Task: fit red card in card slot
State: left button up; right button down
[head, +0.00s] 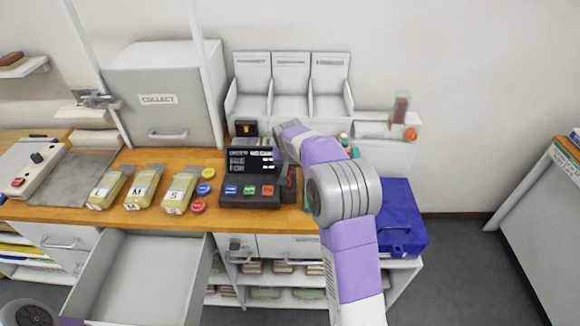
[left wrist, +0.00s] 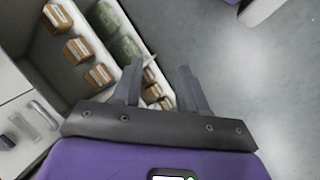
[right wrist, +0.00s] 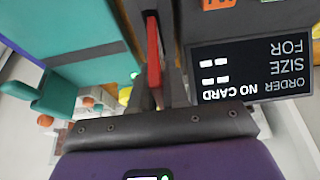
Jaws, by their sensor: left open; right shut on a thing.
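My right gripper (right wrist: 160,98) is shut on the red card (right wrist: 153,62), held edge-on between its fingers. The card's far end is at the dark card slot (right wrist: 151,15) on the side of the terminal; I cannot tell whether it is inside the slot. The terminal (head: 264,201) stands on the counter, and its screen (right wrist: 250,68) reads "NO CARD" in the right wrist view. In the head view my right arm hides most of the slot and card. My left gripper (left wrist: 160,88) is open and empty, low by the shelves.
Yellow packs (head: 145,188) marked with sizes and coloured round buttons (head: 206,173) lie left of the terminal. An open drawer (head: 140,275) juts out below the counter. A blue case (head: 402,215) stands right of my right arm. Open floor lies to the right.

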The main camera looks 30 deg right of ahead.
jog(key=shift+f+b, duration=0.7)
jog(key=shift+f, duration=0.45)
dwell(0.4)
jog(key=c, duration=1.1)
grip_release()
jog(key=shift+o, duration=0.2)
jog(key=shift+r+p, duration=3.65)
jog(key=shift+r, duration=0.9)
jog(key=shift+f, duration=0.1)
